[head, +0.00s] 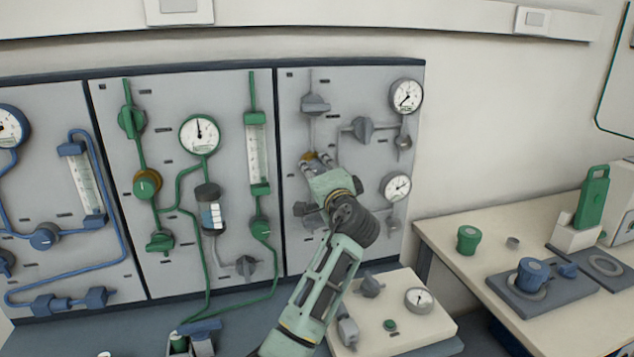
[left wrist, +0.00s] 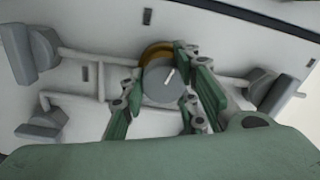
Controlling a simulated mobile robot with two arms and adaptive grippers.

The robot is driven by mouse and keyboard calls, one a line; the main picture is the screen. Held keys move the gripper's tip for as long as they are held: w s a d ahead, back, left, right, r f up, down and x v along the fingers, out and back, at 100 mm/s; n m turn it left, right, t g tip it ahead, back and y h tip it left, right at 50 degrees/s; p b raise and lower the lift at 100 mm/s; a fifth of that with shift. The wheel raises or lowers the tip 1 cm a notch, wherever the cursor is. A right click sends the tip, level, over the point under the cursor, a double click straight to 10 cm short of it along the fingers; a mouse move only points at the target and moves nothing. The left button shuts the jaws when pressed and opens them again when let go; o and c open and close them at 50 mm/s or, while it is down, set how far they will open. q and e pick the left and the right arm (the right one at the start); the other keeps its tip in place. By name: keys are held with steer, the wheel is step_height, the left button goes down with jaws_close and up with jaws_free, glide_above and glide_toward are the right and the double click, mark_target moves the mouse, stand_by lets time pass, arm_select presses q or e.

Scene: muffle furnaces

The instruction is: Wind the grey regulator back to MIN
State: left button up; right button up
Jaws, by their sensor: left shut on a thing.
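The grey regulator (left wrist: 163,84) is a round grey knob with a white pointer line and a brass-coloured collar behind it, on the grey right-hand panel (head: 290,250). My left gripper (left wrist: 160,88) is shut on it, with one finger on each side of the knob in the left wrist view. The white line points up and slightly right there. In the head view my left gripper (head: 314,162) covers most of the knob, and only part of the brass collar shows. No MIN mark can be read. My right gripper is not in view.
Grey valve handles (head: 315,104) and (head: 363,129) and two gauges, upper (head: 406,96) and lower (head: 396,187), surround the regulator. A green-piped panel (head: 180,90) is to the left. A loose white block with a gauge (head: 418,299) stands below, and a side bench (head: 450,235) is at right.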

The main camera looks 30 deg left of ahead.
arm_select(q)
steer(key=shift+w+d+f+n+b, duration=0.1)
steer(key=shift+d+f+n+b, duration=0.05)
steer(key=shift+f+n+b, duration=0.55)
steer(key=shift+r, duration=0.15)
steer(key=o, duration=1)
steer(key=shift+d, duration=0.1)
steer(key=shift+o, duration=0.2)
steer(key=shift+r, duration=0.15)
steer(key=shift+r, duration=0.15)
steer(key=v, duration=1.2)
